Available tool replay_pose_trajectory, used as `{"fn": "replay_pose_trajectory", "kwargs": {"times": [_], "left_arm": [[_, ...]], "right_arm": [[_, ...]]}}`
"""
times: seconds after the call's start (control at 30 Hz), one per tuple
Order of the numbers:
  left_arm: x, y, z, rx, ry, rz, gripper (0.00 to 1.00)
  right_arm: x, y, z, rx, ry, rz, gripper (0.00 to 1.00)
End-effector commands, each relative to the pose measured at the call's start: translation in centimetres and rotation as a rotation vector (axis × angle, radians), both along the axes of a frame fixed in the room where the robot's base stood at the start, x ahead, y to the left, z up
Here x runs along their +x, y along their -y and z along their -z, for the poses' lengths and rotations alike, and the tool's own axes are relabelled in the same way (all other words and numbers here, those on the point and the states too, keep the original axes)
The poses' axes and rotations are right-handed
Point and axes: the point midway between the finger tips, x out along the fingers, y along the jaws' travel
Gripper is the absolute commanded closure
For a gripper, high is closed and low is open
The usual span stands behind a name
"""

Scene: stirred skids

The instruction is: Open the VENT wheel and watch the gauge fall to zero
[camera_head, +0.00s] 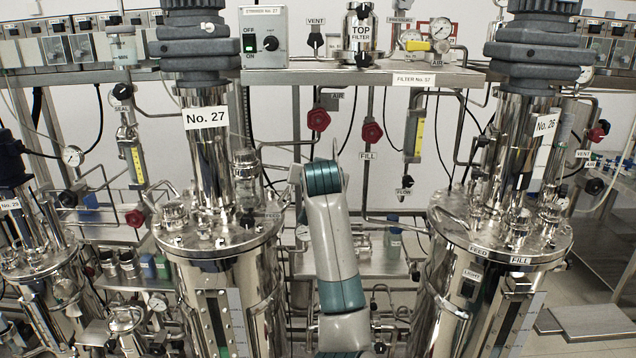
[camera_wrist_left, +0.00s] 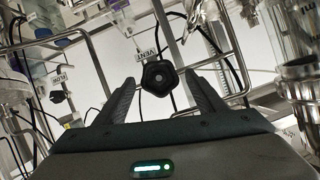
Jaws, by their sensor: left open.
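In the left wrist view, a dark, lobed wheel (camera_wrist_left: 158,77) with a VENT label (camera_wrist_left: 152,46) beside it shows between the fingertips of my left gripper (camera_wrist_left: 160,84). The gripper is open, with a finger on each side of the wheel; I cannot tell whether either touches it. In the head view, a black VENT knob (camera_head: 316,40) is on the upper panel; I cannot tell whether it is the same wheel. My arm rises in the middle, its gripper not visible there. A round gauge (camera_head: 440,28) is at the upper right; its reading is too small.
Steel vessels No. 27 (camera_head: 219,260) and No. 26 (camera_head: 505,240) flank the arm. Red wheels (camera_head: 318,119) and (camera_head: 372,132) hang from the pipework. In the wrist view, metal pipes and cables surround the gripper, leaving little room.

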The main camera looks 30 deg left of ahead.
Motion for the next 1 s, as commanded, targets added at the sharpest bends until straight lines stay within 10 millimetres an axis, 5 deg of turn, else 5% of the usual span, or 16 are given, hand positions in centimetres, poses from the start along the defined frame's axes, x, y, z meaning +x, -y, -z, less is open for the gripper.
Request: {"fn": "replay_pose_trajectory", "kwargs": {"times": [0.6, 1.0], "left_arm": [[-8.8, 6.6, -4.1, -0.002, 0.003, 0.000, 0.36], [-11.3, 8.4, -5.5, -0.001, -0.002, 0.000, 0.36]], "right_arm": [[0.0, 0.0, 4.2, 0.000, 0.000, 0.000, 0.69], [0.0, 0.0, 4.9, 0.000, 0.000, 0.000, 0.69]]}}
